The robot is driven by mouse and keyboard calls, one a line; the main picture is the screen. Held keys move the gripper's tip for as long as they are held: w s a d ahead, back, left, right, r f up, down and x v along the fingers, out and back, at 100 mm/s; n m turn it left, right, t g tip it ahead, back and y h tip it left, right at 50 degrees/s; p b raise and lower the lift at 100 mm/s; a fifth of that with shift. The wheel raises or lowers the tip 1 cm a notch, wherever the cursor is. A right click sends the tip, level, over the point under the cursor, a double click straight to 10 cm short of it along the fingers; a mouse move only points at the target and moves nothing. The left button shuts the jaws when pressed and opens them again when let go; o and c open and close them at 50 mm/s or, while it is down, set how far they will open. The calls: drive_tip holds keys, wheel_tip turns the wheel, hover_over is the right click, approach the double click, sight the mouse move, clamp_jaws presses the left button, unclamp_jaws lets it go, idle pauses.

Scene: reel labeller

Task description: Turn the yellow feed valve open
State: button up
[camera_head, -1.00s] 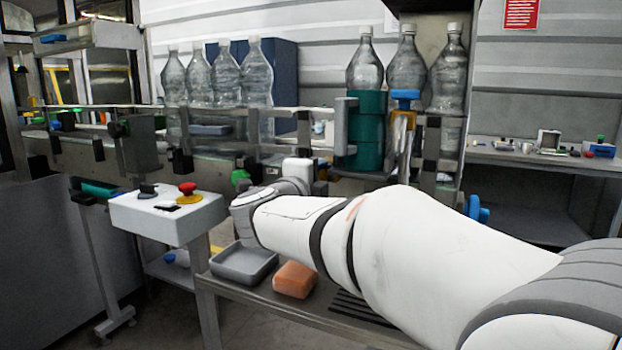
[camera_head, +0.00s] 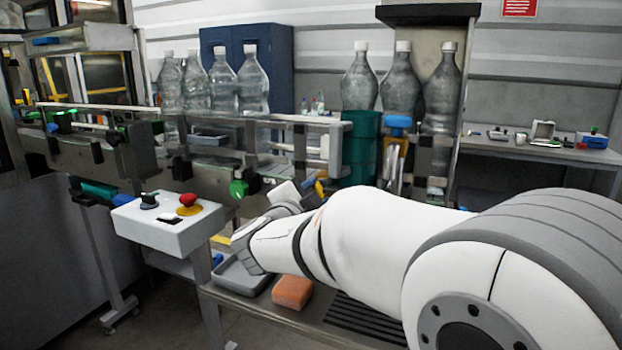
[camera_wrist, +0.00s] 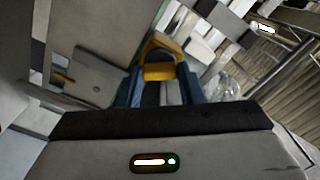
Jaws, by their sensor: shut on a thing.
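The yellow valve handle (camera_wrist: 158,72) sits between the blue fingers of my gripper (camera_wrist: 161,88) in the wrist view. The fingers are shut on it, one on each side. In the head view a small yellow piece (camera_head: 320,188) shows just beyond my wrist, beside the green drum. My arm hides most of the gripper and the valve body there. How far the handle is turned cannot be told.
A control box (camera_head: 168,222) with a red button stands at the left. A grey tray (camera_head: 243,280) and an orange block (camera_head: 292,291) lie on the shelf below my arm. A green drum (camera_head: 361,148) and clear bottles (camera_head: 400,82) stand behind.

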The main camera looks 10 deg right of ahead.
drive_tip(key=n+p, duration=0.4)
drive_tip(key=p, duration=0.1)
drive_tip(key=shift+r+n, duration=0.25)
drive_tip(key=shift+n, duration=0.05)
drive_tip(key=n+p, duration=0.4)
drive_tip(key=shift+f+n, duration=0.2)
drive_tip(key=shift+n, duration=0.1)
drive_tip(key=o, duration=1)
drive_tip(key=v, duration=0.7)
drive_tip(key=shift+s+a, duration=0.25)
drive_tip(key=shift+s, duration=0.05)
drive_tip(key=shift+c, duration=0.3)
